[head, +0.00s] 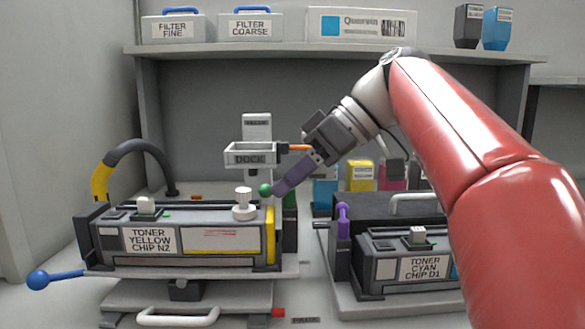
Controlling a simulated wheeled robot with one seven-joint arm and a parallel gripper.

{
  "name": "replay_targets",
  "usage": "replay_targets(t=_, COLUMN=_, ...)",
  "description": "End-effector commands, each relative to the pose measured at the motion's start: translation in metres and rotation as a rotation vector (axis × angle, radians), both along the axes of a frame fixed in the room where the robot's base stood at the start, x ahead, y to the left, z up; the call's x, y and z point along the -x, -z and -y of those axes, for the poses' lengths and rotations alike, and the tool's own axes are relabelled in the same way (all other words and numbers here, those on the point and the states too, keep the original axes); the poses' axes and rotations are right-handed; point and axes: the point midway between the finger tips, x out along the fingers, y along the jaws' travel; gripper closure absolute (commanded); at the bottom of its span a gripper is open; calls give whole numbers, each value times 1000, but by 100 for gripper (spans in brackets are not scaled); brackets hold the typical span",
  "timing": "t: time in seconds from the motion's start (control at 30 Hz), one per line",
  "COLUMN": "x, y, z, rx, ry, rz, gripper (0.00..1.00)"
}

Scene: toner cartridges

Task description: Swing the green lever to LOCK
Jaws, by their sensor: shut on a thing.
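The green lever shows as a round green ball knob (265,190) at the right end of the yellow toner unit (150,240), beside its white knob (244,205). The lever's shaft is mostly hidden. My gripper (279,188) reaches down from the upper right, with its purple finger end touching the green knob. It is shut on the knob; the second finger is hard to make out. No LOCK marking can be read.
A dock tray (251,155) on a grey post stands just above the knob, with a short orange bar (298,148) beside it. The cyan toner unit (420,262) and its purple lever (343,220) stand to the right. A blue-balled handle (38,280) sticks out left.

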Motion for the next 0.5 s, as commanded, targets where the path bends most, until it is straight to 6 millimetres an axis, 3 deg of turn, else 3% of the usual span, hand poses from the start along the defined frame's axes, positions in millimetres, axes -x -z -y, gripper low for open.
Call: replay_targets(t=0.5, x=-2, y=1, z=1, rx=0, ry=-252, rz=-1, gripper=100)
